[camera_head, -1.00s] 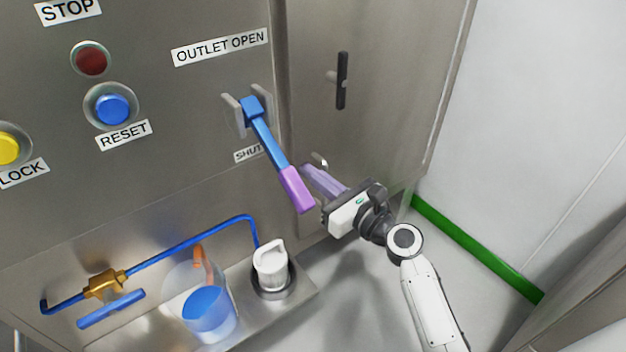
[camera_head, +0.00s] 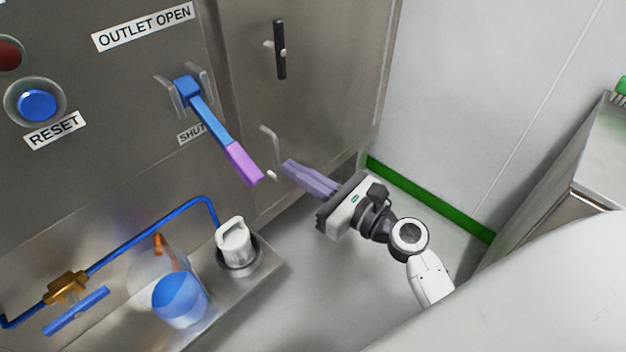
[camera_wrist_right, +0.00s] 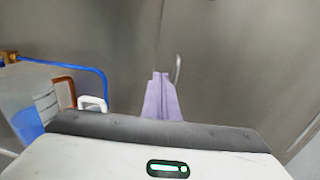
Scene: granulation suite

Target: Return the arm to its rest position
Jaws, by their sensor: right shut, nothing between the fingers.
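My right gripper (camera_head: 291,168) is shut and empty, its purple fingers pointing at the steel cabinet, to the right of the outlet lever. The closed fingers also show in the right wrist view (camera_wrist_right: 162,82). The outlet lever (camera_head: 213,119), blue with a purple grip, slants down to the right by the SHUT label (camera_head: 191,133). A gap shows between the lever's grip and my fingertips. My left gripper is not in view.
A steel shelf at lower left holds a clear jug with blue contents (camera_head: 180,298) and a white handled container (camera_head: 234,243). A blue pipe (camera_head: 150,235) runs above it. A cabinet door with a black handle (camera_head: 280,50) is behind. Grey floor is open around my arm.

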